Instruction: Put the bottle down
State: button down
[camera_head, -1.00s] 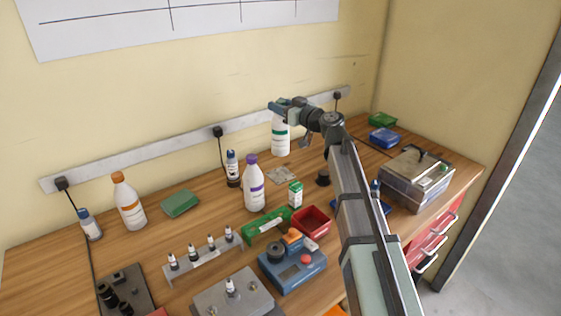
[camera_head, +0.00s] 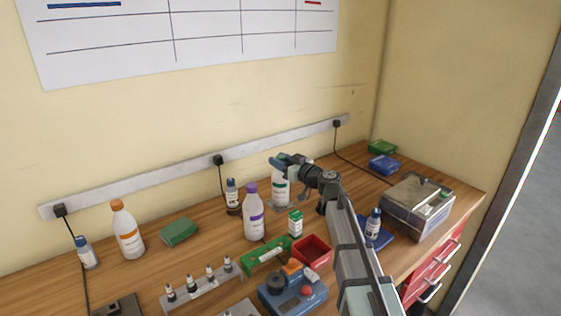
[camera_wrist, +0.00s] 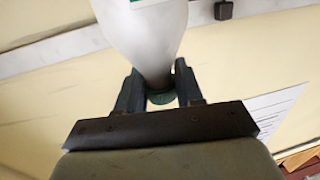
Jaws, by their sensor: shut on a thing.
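A white bottle (camera_head: 280,190) with a green label band and green cap is upright at the back of the bench, near the wall. Its base is at or just over a small grey patterned mat (camera_head: 287,208); I cannot tell if they touch. My gripper (camera_head: 284,163) is shut on the bottle's top, hiding its cap in the head view. In the wrist view the white bottle body (camera_wrist: 150,35) rises between my gripper's fingers (camera_wrist: 160,90), which straddle its neck at the green cap.
A red bin (camera_head: 313,251) and blue device (camera_head: 291,292) sit in front. A clear-sided case (camera_head: 418,206) is on the right. A power strip (camera_head: 150,179) runs behind.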

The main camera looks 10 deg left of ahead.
jog(key=shift+f, duration=0.1)
jog(key=c, duration=0.7)
grip_release()
jog(key=shift+s+d, duration=0.2)
jog(key=shift+d, duration=0.05)
jog(key=v, duration=1.1)
jog(key=shift+d, duration=0.15)
